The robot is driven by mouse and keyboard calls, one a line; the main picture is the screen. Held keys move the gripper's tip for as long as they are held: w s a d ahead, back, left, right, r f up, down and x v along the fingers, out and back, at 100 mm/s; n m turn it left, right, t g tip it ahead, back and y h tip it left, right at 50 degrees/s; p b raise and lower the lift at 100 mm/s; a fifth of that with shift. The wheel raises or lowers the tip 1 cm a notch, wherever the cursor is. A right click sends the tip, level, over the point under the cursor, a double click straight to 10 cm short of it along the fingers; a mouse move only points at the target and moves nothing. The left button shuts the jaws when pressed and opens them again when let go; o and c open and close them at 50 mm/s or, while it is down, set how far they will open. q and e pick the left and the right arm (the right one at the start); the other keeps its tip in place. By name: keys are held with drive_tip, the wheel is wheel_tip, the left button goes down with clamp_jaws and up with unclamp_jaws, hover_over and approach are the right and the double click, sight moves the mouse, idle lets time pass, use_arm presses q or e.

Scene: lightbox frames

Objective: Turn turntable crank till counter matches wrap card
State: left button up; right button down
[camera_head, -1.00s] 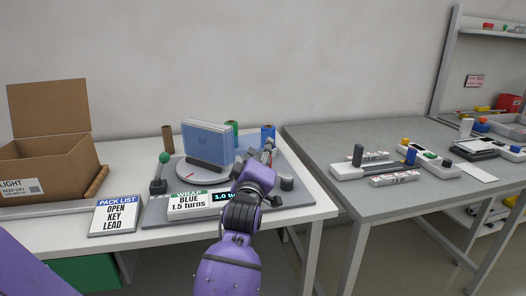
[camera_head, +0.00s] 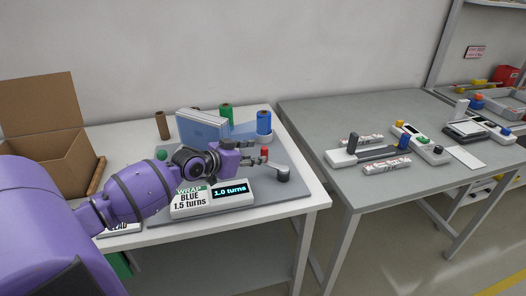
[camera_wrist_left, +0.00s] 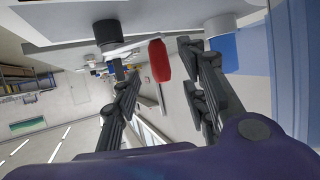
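The wrap card (camera_head: 189,200) reads BLUE 1.5 turns, and the counter (camera_head: 231,191) beside it reads 1.0 turns. The crank's red handle (camera_head: 264,151) is at the fingertips of my left gripper (camera_head: 256,157). In the left wrist view the red handle (camera_wrist_left: 159,60) stands between the two spread fingers, with gaps on both sides. My right gripper is not in view.
A green roll (camera_head: 226,113) and brown roll (camera_head: 162,125) stand behind the turntable. An open carton (camera_head: 50,150) sits at left. A second grey table (camera_head: 400,120) holds devices and white packets, beyond a gap.

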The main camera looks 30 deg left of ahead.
sight(262, 154)
use_arm(q)
drive_tip(key=x, duration=0.6)
drive_tip(key=shift+c, duration=0.4)
clamp_jaws()
